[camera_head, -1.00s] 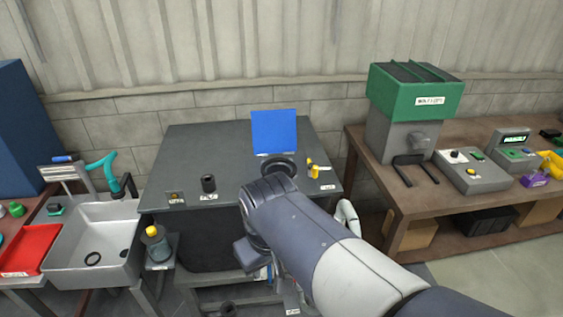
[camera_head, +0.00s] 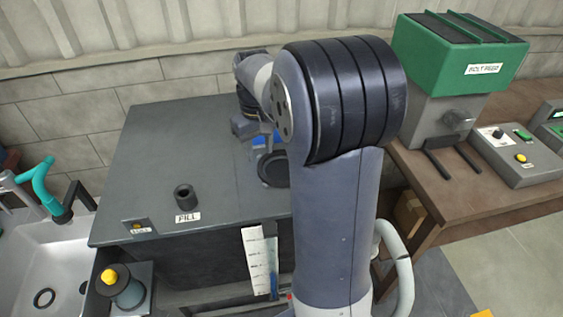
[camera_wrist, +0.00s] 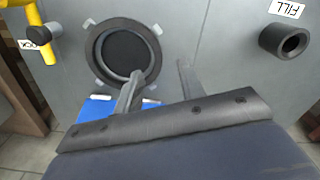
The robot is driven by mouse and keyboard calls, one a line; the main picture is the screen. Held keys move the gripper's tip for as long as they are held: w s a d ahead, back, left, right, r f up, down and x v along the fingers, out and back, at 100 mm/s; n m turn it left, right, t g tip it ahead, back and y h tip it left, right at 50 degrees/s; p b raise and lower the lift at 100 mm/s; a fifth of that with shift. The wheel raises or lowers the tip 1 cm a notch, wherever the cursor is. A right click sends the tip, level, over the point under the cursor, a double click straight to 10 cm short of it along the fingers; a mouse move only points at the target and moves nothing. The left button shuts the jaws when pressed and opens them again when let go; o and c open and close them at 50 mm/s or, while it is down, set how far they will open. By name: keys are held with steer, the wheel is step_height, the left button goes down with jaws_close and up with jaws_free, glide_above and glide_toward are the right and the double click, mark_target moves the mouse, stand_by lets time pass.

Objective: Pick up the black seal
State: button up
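A thin black ring (camera_head: 45,298), which could be the black seal, lies flat in the sink (camera_head: 70,262) at the lower left of the head view. A larger black ring (camera_wrist: 97,42) surrounds a round dark opening in the grey bench top in the wrist view; I cannot tell whether it is a loose seal. This ring also shows partly in the head view (camera_head: 272,170), behind my arm. My gripper (camera_wrist: 158,82) is over the bench near this larger ring, its two fingers apart with nothing between them. In the head view my arm largely hides it.
A black FILL tube (camera_head: 184,196) stands on the bench (camera_head: 140,165). A yellow handle (camera_wrist: 46,48) and blue panel (camera_wrist: 95,108) are close to the opening. A yellow-topped pot (camera_head: 126,290) stands by the sink. A green-topped machine (camera_head: 460,55) stands right.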

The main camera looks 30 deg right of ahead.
mark_target(263, 175)
step_height(263, 175, down, 3)
steer(key=shift+s+r, duration=0.1)
steer(key=shift+w+d+f+p, duration=0.1)
steer(key=shift+f+p, duration=0.1)
steer(key=shift+f, duration=0.85)
steer(key=shift+w+d+f+p, duration=0.1)
steer(key=shift+w+f+p, duration=0.1)
steer(key=shift+f, duration=0.8)
steer(key=shift+w+d+f+p, duration=0.1)
steer(key=shift+f+p, duration=0.1)
steer(key=shift+f, duration=0.85)
steer(key=shift+s, duration=0.1)
steer(key=shift+c, duration=0.2)
jaws_close()
